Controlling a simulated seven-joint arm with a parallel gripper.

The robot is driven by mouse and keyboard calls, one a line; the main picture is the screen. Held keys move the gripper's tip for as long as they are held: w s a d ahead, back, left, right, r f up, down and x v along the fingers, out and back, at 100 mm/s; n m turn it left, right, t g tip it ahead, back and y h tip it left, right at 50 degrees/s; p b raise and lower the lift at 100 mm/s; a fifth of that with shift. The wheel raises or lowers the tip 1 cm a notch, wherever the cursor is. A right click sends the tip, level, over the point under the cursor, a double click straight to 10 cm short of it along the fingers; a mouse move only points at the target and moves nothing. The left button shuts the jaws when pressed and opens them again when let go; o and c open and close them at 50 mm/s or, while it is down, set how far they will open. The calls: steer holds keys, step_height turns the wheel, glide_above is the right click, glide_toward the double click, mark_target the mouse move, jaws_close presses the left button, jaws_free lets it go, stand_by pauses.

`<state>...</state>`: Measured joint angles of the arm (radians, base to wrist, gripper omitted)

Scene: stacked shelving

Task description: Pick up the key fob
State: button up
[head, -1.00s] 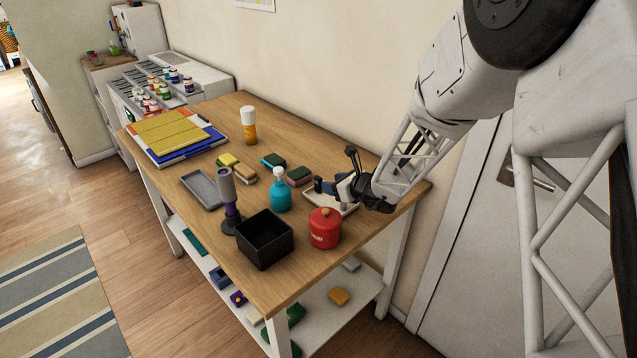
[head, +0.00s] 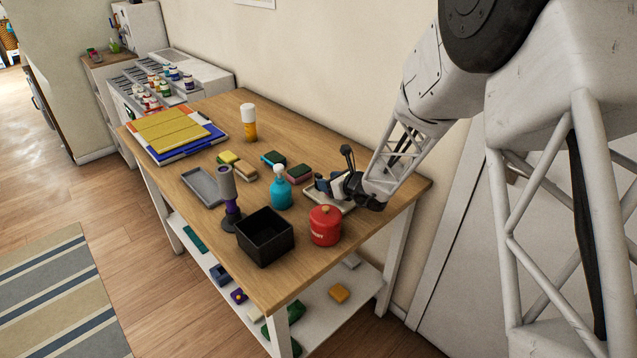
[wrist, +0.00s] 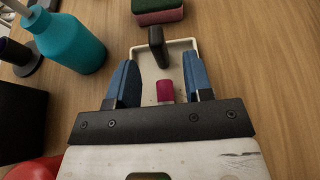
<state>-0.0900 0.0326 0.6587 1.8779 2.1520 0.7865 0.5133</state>
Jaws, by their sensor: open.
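A small white tray (wrist: 145,70) lies on the table under my gripper (wrist: 160,65). In it, a black slab (wrist: 157,46) stands at the far side, just beyond my fingertips; it looks like the key fob, though I cannot be sure. A small magenta block (wrist: 165,91) lies nearer, between my two blue fingers and apart from both. My gripper is open and empty. In the head view my gripper (head: 326,186) is low over the tray (head: 324,203) and hides most of what is in it.
A green and pink sponge (wrist: 157,11) lies just behind the tray. A teal pump bottle (head: 280,194), a red lidded jar (head: 325,226) and a black open box (head: 265,238) stand to the left and front. A grey tray (head: 203,187) lies farther left. Bare wood lies right of the tray.

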mark_target(318, 174)
steer(key=shift+w+a, duration=0.1)
steer(key=shift+a, duration=0.05)
steer(key=shift+x, duration=2.5)
steer(key=shift+f, duration=0.15)
steer(key=shift+c, duration=0.3)
steer(key=shift+f, duration=0.1)
jaws_close()
steer(key=shift+r, duration=5.25)
